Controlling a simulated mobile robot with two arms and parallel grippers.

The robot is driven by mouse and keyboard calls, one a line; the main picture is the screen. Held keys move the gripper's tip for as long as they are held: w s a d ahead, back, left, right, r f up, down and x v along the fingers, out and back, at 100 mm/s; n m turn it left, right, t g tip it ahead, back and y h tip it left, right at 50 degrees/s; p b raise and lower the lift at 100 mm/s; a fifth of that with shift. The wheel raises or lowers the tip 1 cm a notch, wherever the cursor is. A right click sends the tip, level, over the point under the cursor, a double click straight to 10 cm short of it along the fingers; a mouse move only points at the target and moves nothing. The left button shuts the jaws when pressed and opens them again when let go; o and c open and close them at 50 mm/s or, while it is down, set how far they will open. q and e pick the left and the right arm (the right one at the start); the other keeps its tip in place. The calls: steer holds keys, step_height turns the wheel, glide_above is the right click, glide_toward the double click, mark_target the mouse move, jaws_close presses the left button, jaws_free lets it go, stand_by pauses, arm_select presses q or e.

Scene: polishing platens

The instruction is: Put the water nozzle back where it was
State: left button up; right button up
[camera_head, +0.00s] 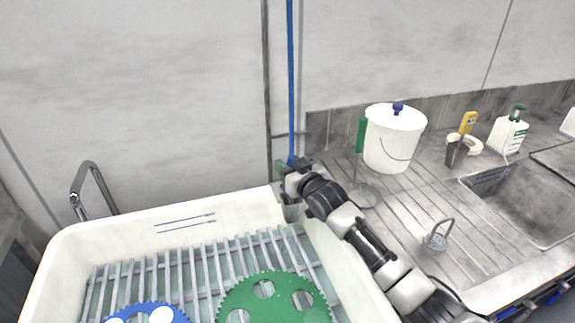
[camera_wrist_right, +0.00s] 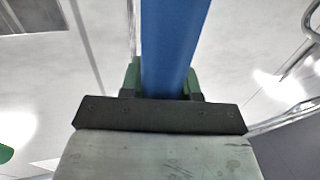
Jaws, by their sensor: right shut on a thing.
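The water nozzle hangs on a long blue hose (camera_head: 290,80) that comes down from above the picture along the wall. My right gripper (camera_head: 287,168) is shut on the lower end of this hose, above the back right corner of the white basin. In the right wrist view the blue hose (camera_wrist_right: 172,50) runs upright between the green fingertips. The nozzle's tip is hidden by the gripper. A small grey metal piece (camera_head: 290,212) shows just under the gripper at the basin rim; I cannot tell whether it belongs to the nozzle. My left gripper is not in view.
The white basin (camera_head: 130,221) holds a slatted rack, a green toothed disc (camera_head: 275,303) and a blue one (camera_head: 150,314). A metal faucet (camera_head: 88,180) stands at left. On the counter are a white bucket (camera_head: 392,140), a wire-handled item (camera_head: 437,240) and a white bottle (camera_head: 508,135).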

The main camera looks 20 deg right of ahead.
steer(key=o, duration=0.9)
steer(key=shift+f, duration=0.15)
steer(key=shift+r, duration=0.3)
steer(key=v, duration=1.2)
steer(key=shift+f+b, duration=0.1)
steer(key=shift+b, duration=0.2)
